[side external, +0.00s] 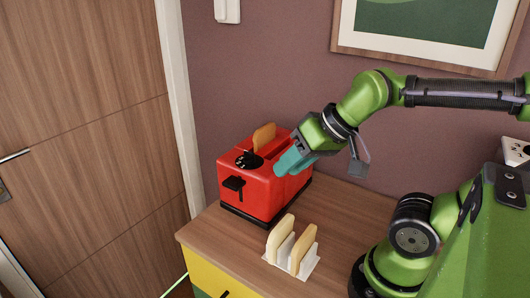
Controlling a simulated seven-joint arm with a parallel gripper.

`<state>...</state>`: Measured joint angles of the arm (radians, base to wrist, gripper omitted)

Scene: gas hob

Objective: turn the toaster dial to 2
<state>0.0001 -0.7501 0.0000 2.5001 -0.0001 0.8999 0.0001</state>
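The red toaster (262,190) stands on the wooden cabinet top, with one bread slice (264,138) poking out of a slot. Its round black dial (247,160) with pale marks is at the top front edge; the number it is set to is too small to read. A black lever (233,184) sits on the front face below. My gripper (283,168), with teal fingers, is over the right part of the toaster top, to the right of the dial and apart from it. The fingers overlap in this view, so their gap is hidden, and I cannot tell whether they touch the toaster.
A white rack (304,270) with two bread slices stands on the cabinet top (347,205) in front of the toaster, to the right. The cabinet's left edge is close to the toaster. The wall with a framed picture (425,58) is behind. Bare cabinet top lies right of the toaster.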

